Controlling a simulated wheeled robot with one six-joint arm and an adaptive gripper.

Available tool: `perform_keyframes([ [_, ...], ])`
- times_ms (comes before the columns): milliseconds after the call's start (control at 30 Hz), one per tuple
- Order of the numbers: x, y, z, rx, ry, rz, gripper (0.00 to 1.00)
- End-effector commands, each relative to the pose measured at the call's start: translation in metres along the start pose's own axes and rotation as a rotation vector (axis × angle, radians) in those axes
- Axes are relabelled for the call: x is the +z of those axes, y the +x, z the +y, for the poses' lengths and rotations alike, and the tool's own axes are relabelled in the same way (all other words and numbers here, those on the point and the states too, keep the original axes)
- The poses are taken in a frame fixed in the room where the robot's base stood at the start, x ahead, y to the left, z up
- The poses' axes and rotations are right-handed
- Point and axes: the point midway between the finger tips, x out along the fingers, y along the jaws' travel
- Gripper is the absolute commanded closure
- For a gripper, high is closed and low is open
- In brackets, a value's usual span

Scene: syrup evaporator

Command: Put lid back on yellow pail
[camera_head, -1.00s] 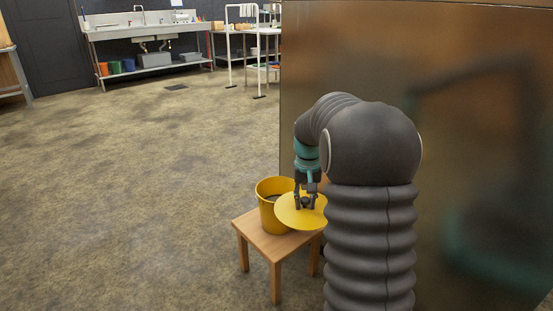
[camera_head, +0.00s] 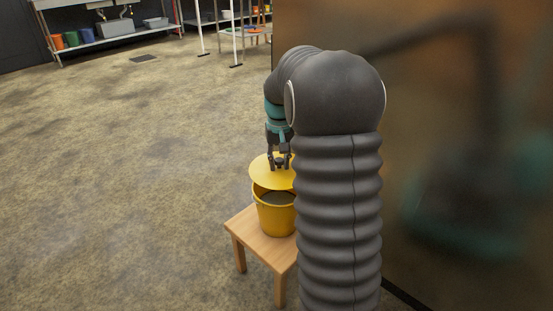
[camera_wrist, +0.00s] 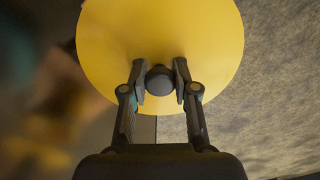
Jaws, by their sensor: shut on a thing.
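The yellow pail (camera_head: 277,219) stands upright on a small wooden stool, and its open top shows a dark inside. My gripper (camera_head: 279,163) is shut on the dark knob of the round yellow lid (camera_head: 262,174). The lid is held above the pail, apart from its front rim, and covers the far part of the opening from view. In the wrist view the knob (camera_wrist: 160,80) sits between both fingertips, and the lid (camera_wrist: 160,35) fills the upper middle. The pail is hidden there behind the lid. My arm hides the right edge of the pail in the head view.
The wooden stool (camera_head: 256,241) has bare top in front and to the left of the pail. A large shiny brown metal wall (camera_head: 430,130) rises close on the right. Open floor (camera_head: 130,190) lies to the left. A sink bench with colored bins (camera_head: 73,38) stands far back.

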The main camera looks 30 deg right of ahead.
Motion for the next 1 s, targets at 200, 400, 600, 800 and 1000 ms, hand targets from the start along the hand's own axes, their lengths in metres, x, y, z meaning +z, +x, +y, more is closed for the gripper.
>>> perform_keyframes([
  [200, 0.0, 0.02, -0.001, 0.0, -0.001, 0.0, 1.0],
  [400, 0.0, 0.037, -0.002, 0.0, -0.003, 0.0, 1.0],
  [600, 0.0, 0.051, -0.003, 0.0, -0.005, 0.0, 1.0],
  [800, 0.0, 0.057, -0.003, 0.0, -0.005, 0.0, 1.0],
  [1000, 0.0, 0.057, -0.003, 0.0, -0.005, 0.0, 1.0],
])
